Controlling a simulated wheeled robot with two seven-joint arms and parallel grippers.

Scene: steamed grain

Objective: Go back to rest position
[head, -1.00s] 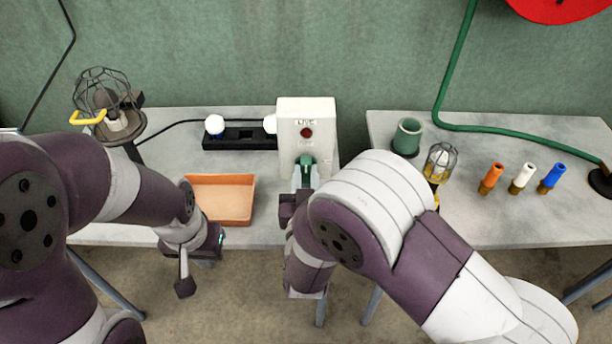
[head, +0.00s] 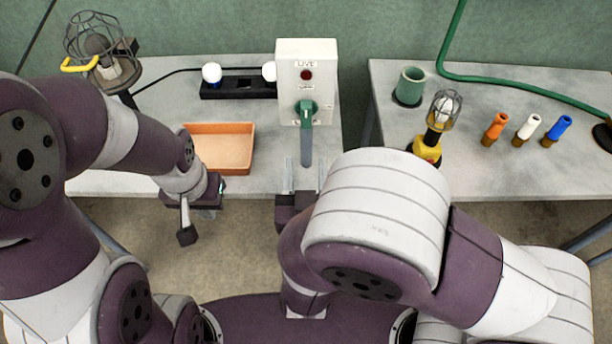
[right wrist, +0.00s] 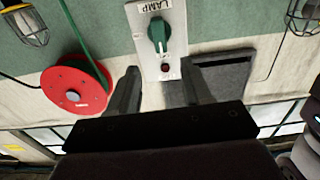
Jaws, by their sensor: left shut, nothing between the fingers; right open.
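My right gripper (head: 303,175) is open and empty, in front of and below the switch box (head: 323,60) labelled LIVE, apart from its green knob (head: 306,112). In the right wrist view the same open fingers (right wrist: 161,85) show with nothing between them, and the green knob (right wrist: 159,32) lies beyond them. My left gripper (head: 216,190) is shut and empty, low at the front edge of the left table, just below the orange tray (head: 222,172). Its fingertips are small and partly hidden in the head view.
A caged lamp (head: 97,58) stands at the back left. A black socket strip (head: 238,88) lies behind the tray. The right table (head: 390,135) holds a green cup (head: 410,84), a small caged lamp (head: 436,135) and orange, white and blue plugs (head: 528,127). A gap separates the tables.

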